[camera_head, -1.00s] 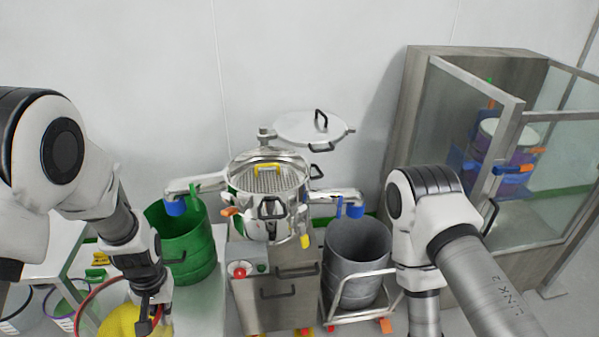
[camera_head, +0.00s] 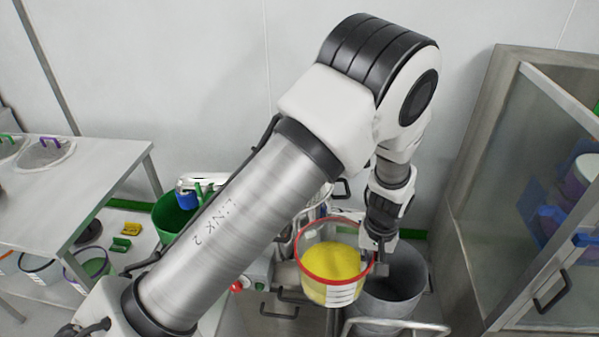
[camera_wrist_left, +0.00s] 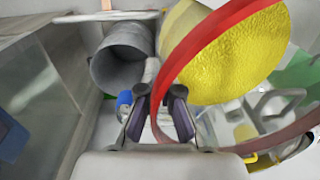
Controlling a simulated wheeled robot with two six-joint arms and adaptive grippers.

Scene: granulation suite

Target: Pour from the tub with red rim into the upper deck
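The tub with red rim (camera_head: 335,290) holds yellow granules and hangs in the air in the head view, close to upright. My left gripper (camera_head: 377,262) is shut on its rim at the right side. In the left wrist view the fingers (camera_wrist_left: 158,110) pinch the red rim (camera_wrist_left: 203,128). The sifter with the upper deck (camera_head: 318,208) is mostly hidden behind my left arm and the tub. Part of its metal also shows in the left wrist view (camera_wrist_left: 272,104). The tub is to the right of the sifter's visible part. My right gripper is out of view.
A grey metal bin (camera_head: 408,272) stands on a trolley (camera_head: 390,326) just right of the tub. A green bin (camera_head: 172,218) is left of the sifter, partly hidden. A glass-fronted cabinet (camera_head: 530,190) is at the right, and a table (camera_head: 60,195) at the left.

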